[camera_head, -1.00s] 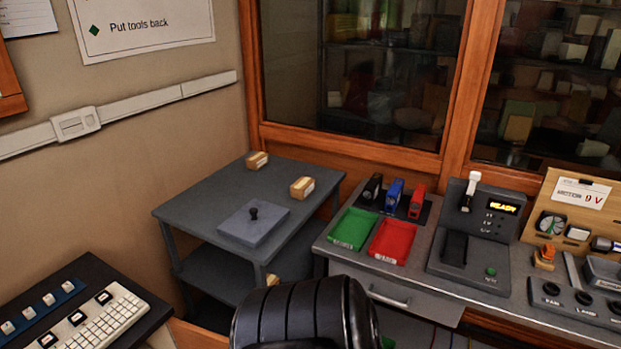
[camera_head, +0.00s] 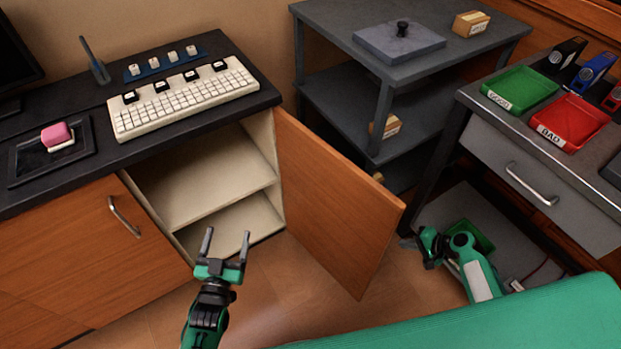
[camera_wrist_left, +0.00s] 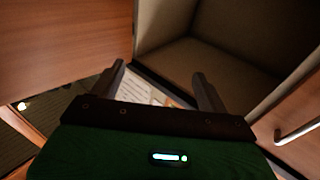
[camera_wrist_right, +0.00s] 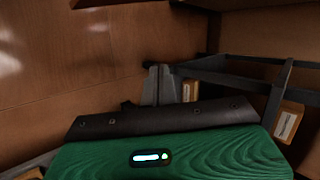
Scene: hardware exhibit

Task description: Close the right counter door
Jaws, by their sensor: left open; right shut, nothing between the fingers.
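The right counter door (camera_head: 335,205) is a plain wooden panel. It stands wide open, swung out from the right side of the counter's cabinet (camera_head: 205,180). My left gripper (camera_head: 226,242) is open and empty, in front of the cabinet opening and left of the door. The left wrist view shows its spread fingers (camera_wrist_left: 158,70) with the cabinet interior beyond. My right gripper (camera_head: 410,242) is shut and empty, right of the door, close to its free edge; I cannot tell if it touches. The right wrist view shows its closed fingers (camera_wrist_right: 160,85) near a wooden surface.
The closed left door (camera_head: 90,255) has a metal handle (camera_head: 125,216). A keyboard (camera_head: 185,97) and a pink sponge-like block (camera_head: 57,135) lie on the counter. A grey shelf unit (camera_head: 385,78) stands behind the door. A drawer desk (camera_head: 540,170) is at right. Floor in front is partly free.

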